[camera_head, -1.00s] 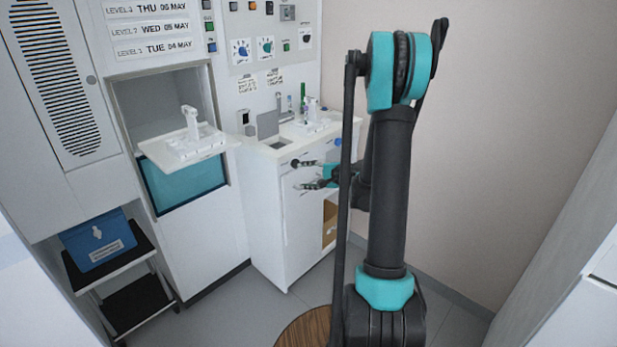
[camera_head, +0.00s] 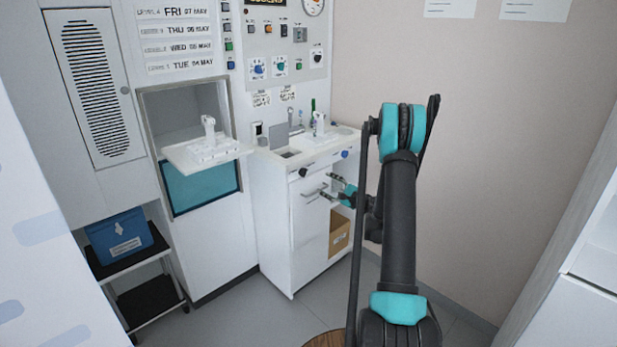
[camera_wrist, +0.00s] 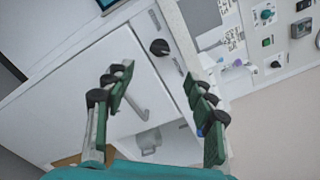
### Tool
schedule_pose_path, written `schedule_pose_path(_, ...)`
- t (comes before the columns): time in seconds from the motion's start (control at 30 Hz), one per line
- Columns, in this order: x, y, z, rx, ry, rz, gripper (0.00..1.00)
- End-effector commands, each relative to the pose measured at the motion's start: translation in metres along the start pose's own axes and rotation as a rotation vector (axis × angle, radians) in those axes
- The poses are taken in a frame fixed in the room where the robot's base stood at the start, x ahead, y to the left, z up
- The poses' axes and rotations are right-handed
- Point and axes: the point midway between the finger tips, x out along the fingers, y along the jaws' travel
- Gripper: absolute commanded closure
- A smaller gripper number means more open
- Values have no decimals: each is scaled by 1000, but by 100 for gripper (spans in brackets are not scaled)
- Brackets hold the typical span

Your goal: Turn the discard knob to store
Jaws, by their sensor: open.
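A black knob (camera_head: 303,172) sits on the front of the white counter, at its left end. A blue knob (camera_head: 345,154) sits on the same front, further right. I cannot read labels marking either as the discard knob. In the wrist view the black knob (camera_wrist: 159,48) has a pale line on its face and appears beyond my fingertips, between them in the picture. My gripper (camera_head: 328,186) is open and empty, in front of the cabinet, to the right of and below the black knob. It also shows in the wrist view (camera_wrist: 158,72), apart from the knob.
A cabinet door with a bar handle (camera_head: 314,194) lies below the black knob. A tray (camera_head: 205,152) juts out at left. The wall panel has a blue knob (camera_head: 257,68) and a teal knob (camera_head: 280,66). A blue bin (camera_head: 119,237) stands lower left. Floor before the cabinet is clear.

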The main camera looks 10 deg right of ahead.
Motion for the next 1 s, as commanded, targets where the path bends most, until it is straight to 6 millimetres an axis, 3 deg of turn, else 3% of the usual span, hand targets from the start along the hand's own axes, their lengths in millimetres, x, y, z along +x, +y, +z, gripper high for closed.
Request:
schedule_pose_path(0.3, 65, 1, 1, -1, -2, 2, 45)
schedule_pose_path(0.5, 96, 0, 1, -1, -1, 1, 45)
schedule_pose_path(0.7, 112, 0, 0, -1, -1, 1, 45)
schedule_pose_path(1.0, 115, 0, 0, -1, 0, 1, 45)
